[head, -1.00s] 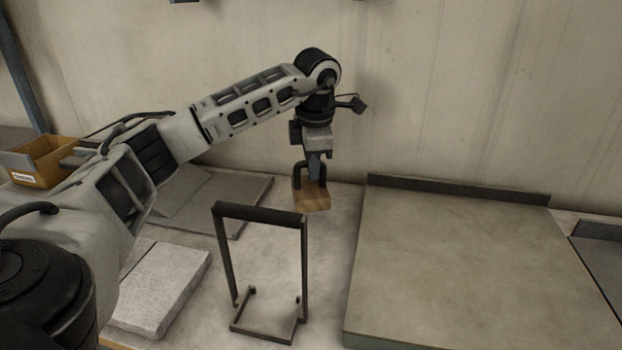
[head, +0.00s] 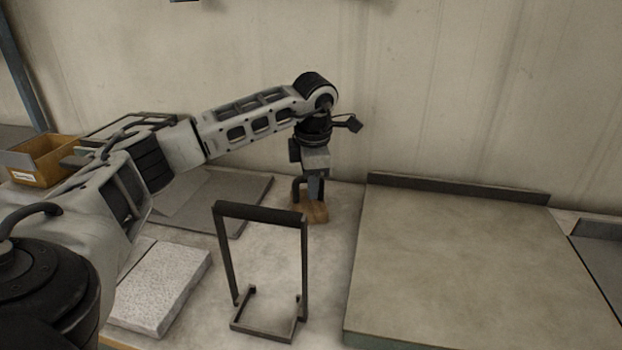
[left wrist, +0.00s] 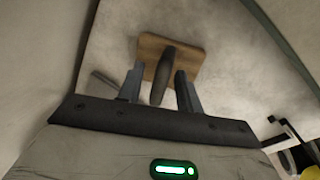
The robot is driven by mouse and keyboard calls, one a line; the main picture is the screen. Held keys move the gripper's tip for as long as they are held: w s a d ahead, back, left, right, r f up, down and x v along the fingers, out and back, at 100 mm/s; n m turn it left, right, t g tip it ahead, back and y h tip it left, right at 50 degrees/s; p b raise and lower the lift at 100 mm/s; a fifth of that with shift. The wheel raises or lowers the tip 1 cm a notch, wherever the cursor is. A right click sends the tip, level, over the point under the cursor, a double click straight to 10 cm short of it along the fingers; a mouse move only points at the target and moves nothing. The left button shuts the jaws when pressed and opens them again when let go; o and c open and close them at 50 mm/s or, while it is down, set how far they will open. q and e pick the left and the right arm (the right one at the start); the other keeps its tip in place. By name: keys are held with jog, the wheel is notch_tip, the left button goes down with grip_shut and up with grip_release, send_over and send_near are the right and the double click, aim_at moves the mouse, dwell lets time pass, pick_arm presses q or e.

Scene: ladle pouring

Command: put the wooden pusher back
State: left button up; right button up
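The wooden pusher, a flat brown block (head: 317,213) with a dark handle, is upright on the bench near the back wall. It appears to rest on the bench top. In the left wrist view its wooden block (left wrist: 193,57) lies beyond the fingers, and its dark handle (left wrist: 163,75) stands between them. My left gripper (head: 314,188) is directly above the block, pointing down. In the left wrist view the left gripper (left wrist: 160,80) has its fingers apart, one on each side of the handle, with gaps showing. My right gripper is not in view.
A dark upright frame stand (head: 262,214) is in front of the pusher. A large raised slab (head: 480,265) with a back ledge is to the right.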

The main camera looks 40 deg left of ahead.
aim_at(313, 206)
pick_arm(q)
notch_tip(313, 206, up, 12)
jog(key=s+d, duration=0.1)
jog(key=shift+s+d, duration=0.25)
jog(key=shift+d, duration=0.15)
dwell(0.4)
